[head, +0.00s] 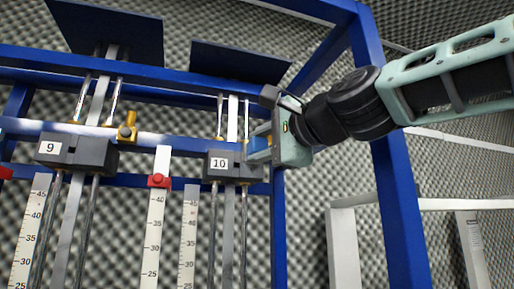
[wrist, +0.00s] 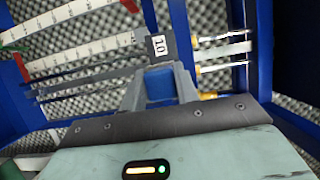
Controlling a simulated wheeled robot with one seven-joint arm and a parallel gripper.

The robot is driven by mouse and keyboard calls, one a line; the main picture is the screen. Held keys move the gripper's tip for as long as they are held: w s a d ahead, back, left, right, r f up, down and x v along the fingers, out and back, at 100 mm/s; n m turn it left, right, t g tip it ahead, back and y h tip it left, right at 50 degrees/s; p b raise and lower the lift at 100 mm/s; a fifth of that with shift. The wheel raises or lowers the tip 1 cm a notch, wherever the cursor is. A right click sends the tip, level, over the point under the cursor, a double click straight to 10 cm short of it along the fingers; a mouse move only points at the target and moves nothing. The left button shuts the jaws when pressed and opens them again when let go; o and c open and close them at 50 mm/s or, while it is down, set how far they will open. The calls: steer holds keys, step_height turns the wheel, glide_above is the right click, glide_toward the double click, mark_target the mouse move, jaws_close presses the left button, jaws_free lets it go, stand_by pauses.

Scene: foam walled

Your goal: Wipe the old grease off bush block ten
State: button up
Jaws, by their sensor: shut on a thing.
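Bush block ten (head: 240,170) is a dark grey block with a white "10" label, riding on two steel rods and a flat bar in the blue frame. In the wrist view the block (wrist: 172,48) is just beyond my fingertips. My gripper (head: 259,146) is at the block's right side in the head view. It is shut on a blue pad (wrist: 158,85), which sits between the fingers close against the block; I cannot tell whether it touches. The rods show amber patches (wrist: 208,96) near the block in the wrist view. I cannot make out grease on the block.
Bush block nine (head: 85,153) stands to the left, with a brass knob piece (head: 127,132) above it. White scale strips (head: 155,225) hang between them, one with a red clamp (head: 158,181). A blue upright (head: 398,200) stands close below my arm. Foam walls lie behind.

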steer(key=shift+w, duration=0.1)
stand_by(0.4)
steer(key=w+a, duration=0.2)
steer(key=w, duration=0.4)
steer(key=shift+w, duration=0.15)
steer(key=shift+w+a+p, duration=0.15)
steer(key=shift+w+p, duration=0.05)
steer(key=shift+w, duration=0.3)
steer(key=shift+w+a+p, duration=0.15)
steer(key=shift+w, duration=0.35)
stand_by(0.8)
